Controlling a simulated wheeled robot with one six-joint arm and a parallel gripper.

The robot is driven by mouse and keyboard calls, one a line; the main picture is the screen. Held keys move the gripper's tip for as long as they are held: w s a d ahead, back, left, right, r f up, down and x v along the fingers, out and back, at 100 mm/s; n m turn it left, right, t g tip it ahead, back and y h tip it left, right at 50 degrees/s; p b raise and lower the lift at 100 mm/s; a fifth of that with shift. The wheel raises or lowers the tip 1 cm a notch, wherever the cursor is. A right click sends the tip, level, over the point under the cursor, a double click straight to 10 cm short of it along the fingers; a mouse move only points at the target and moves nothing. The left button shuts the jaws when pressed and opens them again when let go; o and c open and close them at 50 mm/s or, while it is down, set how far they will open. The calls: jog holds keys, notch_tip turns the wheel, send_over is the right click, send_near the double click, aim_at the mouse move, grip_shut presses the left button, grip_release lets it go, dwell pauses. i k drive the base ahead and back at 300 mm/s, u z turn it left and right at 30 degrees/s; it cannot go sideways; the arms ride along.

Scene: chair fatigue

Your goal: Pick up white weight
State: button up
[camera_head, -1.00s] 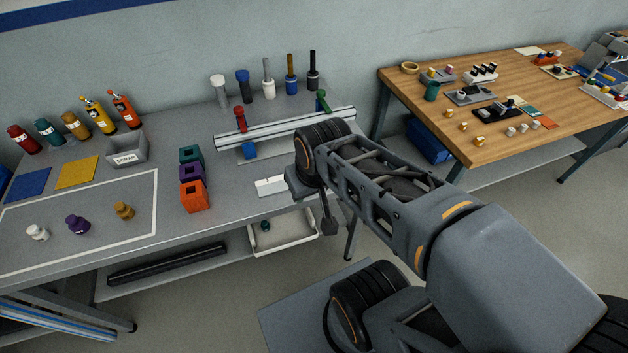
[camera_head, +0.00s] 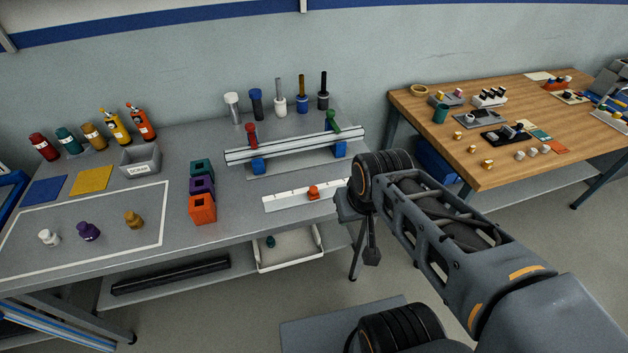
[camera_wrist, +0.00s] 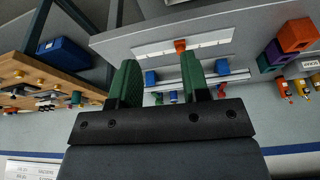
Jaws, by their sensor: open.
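The white weight (camera_head: 48,237) stands at the left of the grey bench, inside a white outlined area. A purple weight (camera_head: 88,231) and a brass-coloured weight (camera_head: 134,220) stand to its right in the same area. My gripper (camera_wrist: 160,78) shows in the wrist view as two green fingers held apart with nothing between them. My arm is at the right in the head view, past the bench's right end and far from the white weight. The white weight does not show in the wrist view.
A rail (camera_head: 296,147) and a white ruler strip with an orange slider (camera_head: 313,192) lie farther right. The wooden table (camera_head: 480,175) is at the right.

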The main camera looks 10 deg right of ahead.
aim_at(51, 239)
jog(key=i, duration=0.15)
jog(key=u, duration=2.7)
jog(key=k, duration=1)
jog(key=u, duration=0.95)
jog(key=i, duration=2.45)
jog(key=z, duration=0.85)
jog(key=i, duration=1.45)
jog(key=z, duration=0.85)
